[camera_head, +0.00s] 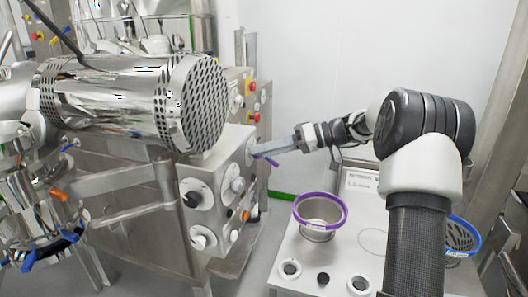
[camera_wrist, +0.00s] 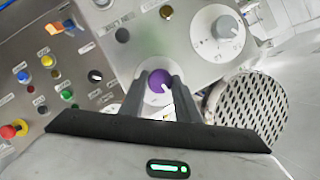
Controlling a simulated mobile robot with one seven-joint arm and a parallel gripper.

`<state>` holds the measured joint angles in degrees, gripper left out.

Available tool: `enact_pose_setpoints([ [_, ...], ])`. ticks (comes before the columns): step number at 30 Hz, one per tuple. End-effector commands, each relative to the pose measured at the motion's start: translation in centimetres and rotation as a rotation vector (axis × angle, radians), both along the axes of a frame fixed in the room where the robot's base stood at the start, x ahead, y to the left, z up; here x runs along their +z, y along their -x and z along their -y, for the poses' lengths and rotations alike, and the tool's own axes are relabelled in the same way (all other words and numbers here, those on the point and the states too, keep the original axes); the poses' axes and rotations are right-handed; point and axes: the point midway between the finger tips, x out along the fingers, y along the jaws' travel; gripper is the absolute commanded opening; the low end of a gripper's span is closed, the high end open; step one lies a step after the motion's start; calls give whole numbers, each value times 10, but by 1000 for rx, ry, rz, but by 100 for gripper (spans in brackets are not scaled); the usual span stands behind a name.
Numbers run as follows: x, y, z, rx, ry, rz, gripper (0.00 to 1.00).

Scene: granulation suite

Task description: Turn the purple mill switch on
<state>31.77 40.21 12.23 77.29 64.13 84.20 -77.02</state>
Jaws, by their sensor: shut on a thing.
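The purple mill switch (camera_wrist: 160,81) is a round purple knob on a grey metal panel in the wrist view. My gripper (camera_wrist: 160,91) has its two dark fingers on either side of the knob and is shut on it. A small white mark shows on the knob's lower right part. In the head view my gripper (camera_head: 264,157) reaches from the right to the side face of the steel machine cabinet (camera_head: 215,195). A bit of purple shows at its tip there, and most of the switch is hidden.
A large grey dial (camera_wrist: 226,28) sits right of the switch, with a perforated cylinder (camera_wrist: 248,110) below it. Several coloured buttons and a red emergency button (camera_wrist: 8,131) lie at the left. A purple-rimmed sieve (camera_head: 320,212) stands on the steel table at the front.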

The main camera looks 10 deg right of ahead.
Motion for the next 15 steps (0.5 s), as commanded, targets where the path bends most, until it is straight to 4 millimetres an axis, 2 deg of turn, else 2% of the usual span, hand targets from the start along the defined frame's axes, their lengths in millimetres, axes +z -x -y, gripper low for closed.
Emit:
enact_pose_setpoints([
  [15, -2, -2, 2, -1, -248, -425, 7],
])
